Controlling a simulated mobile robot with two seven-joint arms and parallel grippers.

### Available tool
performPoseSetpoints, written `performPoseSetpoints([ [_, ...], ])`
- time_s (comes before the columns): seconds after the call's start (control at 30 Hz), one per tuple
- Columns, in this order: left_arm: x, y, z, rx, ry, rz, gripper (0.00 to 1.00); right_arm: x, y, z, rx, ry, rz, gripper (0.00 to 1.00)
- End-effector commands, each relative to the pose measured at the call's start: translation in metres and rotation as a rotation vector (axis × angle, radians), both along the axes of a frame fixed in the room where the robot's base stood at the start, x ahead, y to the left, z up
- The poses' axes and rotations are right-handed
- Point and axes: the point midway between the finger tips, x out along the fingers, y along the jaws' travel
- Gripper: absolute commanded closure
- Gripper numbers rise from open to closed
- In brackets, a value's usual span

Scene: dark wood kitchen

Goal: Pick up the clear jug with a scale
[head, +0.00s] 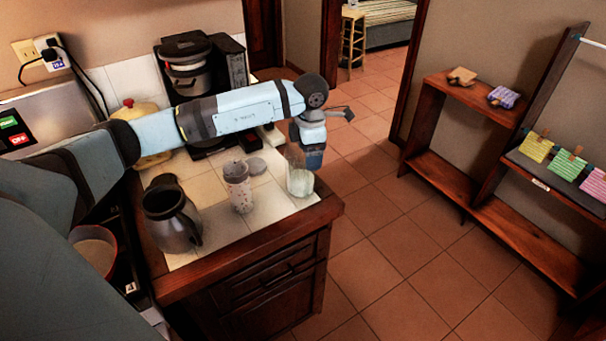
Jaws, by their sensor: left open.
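A clear container with reddish marks on its side (238,187) stands upright on the tiled counter. A second clear vessel (300,182), pale towards its base, stands to its right near the counter's corner. The marks are too small to tell which one bears a scale. My left arm reaches across the counter from the left. My left gripper (312,158) points down, open, at the upper part of the right-hand clear vessel. They overlap in the picture, and I cannot tell whether they touch. The fingertips are partly hidden. My right gripper is out of view.
A dark pitcher (172,217) stands at the counter's front left. A round lid (256,166) lies behind the marked container. A coffee maker (190,70) and a yellow pot (150,125) are behind my arm. Open floor lies right, before a wooden shelf (440,165).

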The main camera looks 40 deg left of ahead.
Motion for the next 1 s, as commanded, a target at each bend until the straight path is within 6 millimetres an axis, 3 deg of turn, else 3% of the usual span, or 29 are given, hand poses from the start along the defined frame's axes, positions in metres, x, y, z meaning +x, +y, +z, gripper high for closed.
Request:
performPoseSetpoints([
  [0.1, 0.000, -0.001, -0.016, -0.001, 0.001, 0.000, 0.26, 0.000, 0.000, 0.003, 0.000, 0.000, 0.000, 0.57],
  [0.37, -0.004, 0.004, -0.036, -0.001, 0.004, 0.000, 0.26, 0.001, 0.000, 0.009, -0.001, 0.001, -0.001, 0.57],
  [0.6, -0.009, 0.010, -0.071, -0.002, 0.005, -0.001, 0.26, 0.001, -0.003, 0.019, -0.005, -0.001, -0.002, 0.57],
  [0.9, -0.008, 0.010, -0.078, -0.002, 0.001, -0.001, 0.26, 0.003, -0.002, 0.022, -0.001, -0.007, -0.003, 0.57],
  [0.93, -0.008, 0.010, -0.078, -0.002, 0.001, -0.001, 0.28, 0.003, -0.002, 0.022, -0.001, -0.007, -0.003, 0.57],
  [1.0, -0.008, 0.010, -0.077, -0.002, 0.001, -0.001, 0.44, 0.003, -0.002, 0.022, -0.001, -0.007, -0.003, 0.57],
])
